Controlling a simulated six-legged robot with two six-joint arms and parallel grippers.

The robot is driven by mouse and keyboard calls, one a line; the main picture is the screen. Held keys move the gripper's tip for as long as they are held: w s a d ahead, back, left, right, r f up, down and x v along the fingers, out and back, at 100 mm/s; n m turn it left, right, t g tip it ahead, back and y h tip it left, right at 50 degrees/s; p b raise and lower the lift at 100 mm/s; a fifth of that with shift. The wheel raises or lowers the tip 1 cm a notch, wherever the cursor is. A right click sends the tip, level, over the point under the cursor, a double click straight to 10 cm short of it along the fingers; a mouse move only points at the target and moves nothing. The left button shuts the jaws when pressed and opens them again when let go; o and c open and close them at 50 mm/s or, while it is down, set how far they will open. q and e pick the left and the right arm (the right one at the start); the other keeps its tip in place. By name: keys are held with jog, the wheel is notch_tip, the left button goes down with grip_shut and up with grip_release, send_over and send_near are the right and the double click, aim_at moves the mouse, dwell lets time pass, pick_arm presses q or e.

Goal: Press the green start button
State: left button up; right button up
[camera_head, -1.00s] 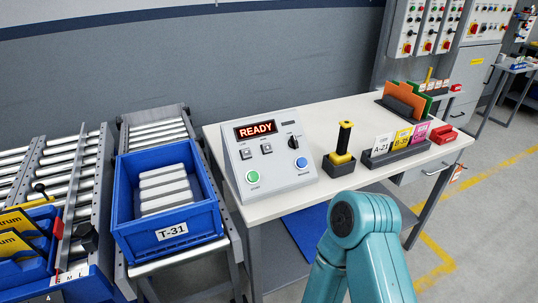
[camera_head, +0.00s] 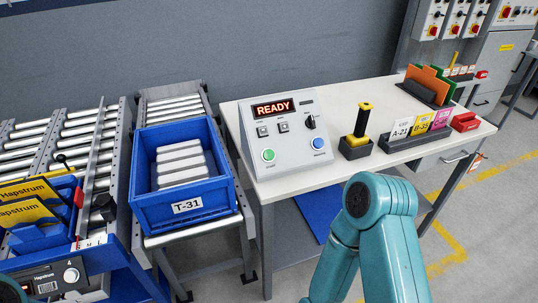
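The green start button (camera_head: 268,155) is on the lower left of a grey sloped control box (camera_head: 290,158), which stands on the left part of a white table. A blue button (camera_head: 318,143) is at the box's lower right. The red display (camera_head: 272,109) on the box reads READY. A teal arm of mine comes up from the bottom right, in front of the table and apart from the box. No gripper fingers of mine show in the view.
A blue crate (camera_head: 136,194) labelled T-31 with grey bars stands on a roller conveyor left of the table. A black and yellow handle (camera_head: 362,122) stands right of the box, beside labelled cards (camera_head: 421,124). The white table (camera_head: 330,174) has bare room along its front.

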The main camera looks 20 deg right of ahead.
grip_shut()
dwell(1.5)
